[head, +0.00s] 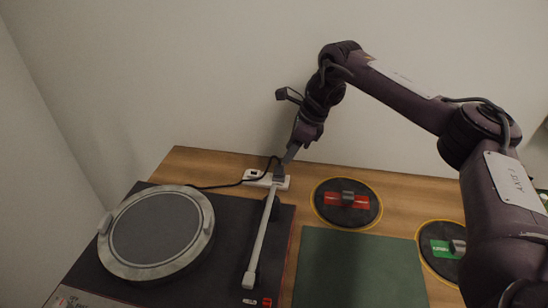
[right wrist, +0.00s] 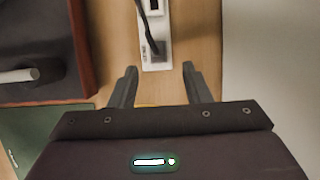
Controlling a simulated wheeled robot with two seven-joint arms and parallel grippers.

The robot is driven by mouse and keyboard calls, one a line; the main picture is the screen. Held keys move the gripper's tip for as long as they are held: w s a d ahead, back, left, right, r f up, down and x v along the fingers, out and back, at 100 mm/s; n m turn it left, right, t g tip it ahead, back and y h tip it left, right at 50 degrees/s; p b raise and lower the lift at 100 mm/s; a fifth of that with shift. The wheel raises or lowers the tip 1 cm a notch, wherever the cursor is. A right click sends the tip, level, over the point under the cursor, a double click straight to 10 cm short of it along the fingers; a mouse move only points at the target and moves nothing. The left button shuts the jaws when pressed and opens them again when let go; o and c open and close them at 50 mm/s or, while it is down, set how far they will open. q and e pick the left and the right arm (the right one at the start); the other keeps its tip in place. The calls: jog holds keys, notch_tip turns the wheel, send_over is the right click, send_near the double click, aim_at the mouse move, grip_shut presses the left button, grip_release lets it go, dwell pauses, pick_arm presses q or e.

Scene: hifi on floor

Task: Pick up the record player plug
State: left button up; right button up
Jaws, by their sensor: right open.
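The record player (head: 225,262) is at the left in the head view, with a round grey platter (head: 157,232) and a pale tonearm. Its black cable (head: 232,184) runs to a white power strip (head: 251,174) at the back of the wooden surface. The strip also shows in the right wrist view (right wrist: 147,61). There the cable ends at a dark grey plug (right wrist: 158,50) seated in the strip. My right gripper (right wrist: 159,68) is open and empty. Its fingertips are apart, on either side of the strip's near end. In the head view it partly hides the plug.
A round pad with a red object (head: 346,200) lies right of the strip. Another pad with a green object (head: 441,248) is farther right. A flat green mat (head: 355,270) lies in front. A bare wall rises behind the wooden surface.

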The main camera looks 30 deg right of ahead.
aim_at(279, 166)
jog(key=x, duration=0.3)
jog(key=shift+s+a+f, duration=0.15)
jog(key=shift+s+a, duration=0.05)
jog(key=shift+a, duration=0.1)
jog(key=p+x, duration=0.1)
jog(key=x, duration=0.2)
jog(key=shift+w+a+f, duration=0.15)
jog(key=shift+w+f, duration=0.1)
jog(key=shift+f, duration=0.2)
grip_shut()
pick_arm(q)
jog(key=shift+s+a+r, duration=0.15)
jog(key=shift+s+r, duration=0.35)
jog(key=shift+s, duration=0.15)
pick_arm(e)
jog(key=shift+w+r, duration=0.1)
